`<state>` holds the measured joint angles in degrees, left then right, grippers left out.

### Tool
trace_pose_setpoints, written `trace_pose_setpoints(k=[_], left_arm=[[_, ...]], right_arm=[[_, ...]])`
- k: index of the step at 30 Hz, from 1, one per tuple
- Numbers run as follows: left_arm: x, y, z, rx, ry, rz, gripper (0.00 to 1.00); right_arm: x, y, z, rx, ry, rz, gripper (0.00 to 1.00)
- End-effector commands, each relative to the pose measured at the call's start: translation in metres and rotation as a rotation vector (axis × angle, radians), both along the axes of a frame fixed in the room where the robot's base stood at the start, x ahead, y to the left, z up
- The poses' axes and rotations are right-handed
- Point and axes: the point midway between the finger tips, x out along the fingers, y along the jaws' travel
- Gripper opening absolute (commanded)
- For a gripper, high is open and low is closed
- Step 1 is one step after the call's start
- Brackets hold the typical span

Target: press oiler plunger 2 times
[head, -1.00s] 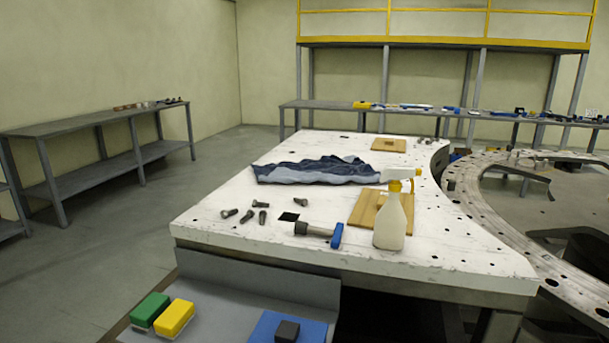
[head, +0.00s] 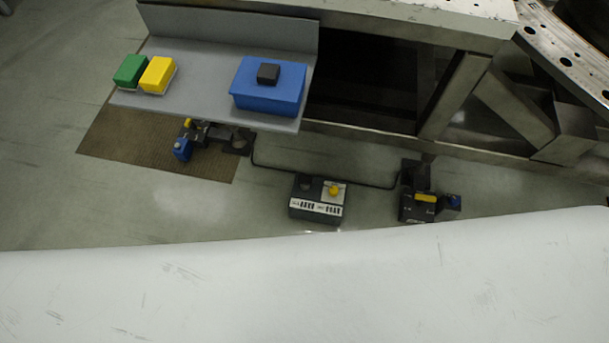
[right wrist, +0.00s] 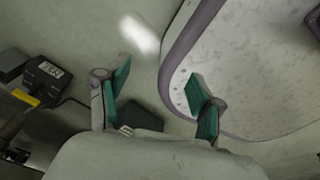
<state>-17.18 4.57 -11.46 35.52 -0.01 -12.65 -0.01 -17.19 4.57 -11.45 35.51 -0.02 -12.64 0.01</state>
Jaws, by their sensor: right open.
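No part is clearly marked as the oiler plunger. A dark box (head: 316,208) on the floor has a pale label strip and a round yellow knob (head: 334,190) on top, which may be it. In the right wrist view, a dark labelled box (right wrist: 47,70) is at the left edge with a yellow part (right wrist: 25,97) beside it; I cannot tell if it is the same box. My right gripper (right wrist: 158,84) is open and empty, its green-padded fingers apart over the floor, away from that box. My left gripper is in neither current view.
A dark unit (head: 428,204) stands right of the labelled box. A steel frame (head: 455,95) rises behind.

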Motion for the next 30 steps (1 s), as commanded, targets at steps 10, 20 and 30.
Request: trace_pose_setpoints(k=[10,20,30], left_arm=[[0.0004,-0.0004,0.0001,0.0,-0.001,0.0,0.4],[0.0006,-0.0005,0.0002,0.0,-0.002,0.0,0.4],[0.0007,-0.0006,0.0002,0.0,-0.002,0.0,0.4]], right_arm=[[0.0002,0.0003,0.0001,0.0,-0.001,0.0,0.66],[0.0003,0.0004,0.0001,0.0,-0.001,0.0,0.16],[0.0003,0.0005,0.0001,0.0,-0.001,0.0,0.0]])
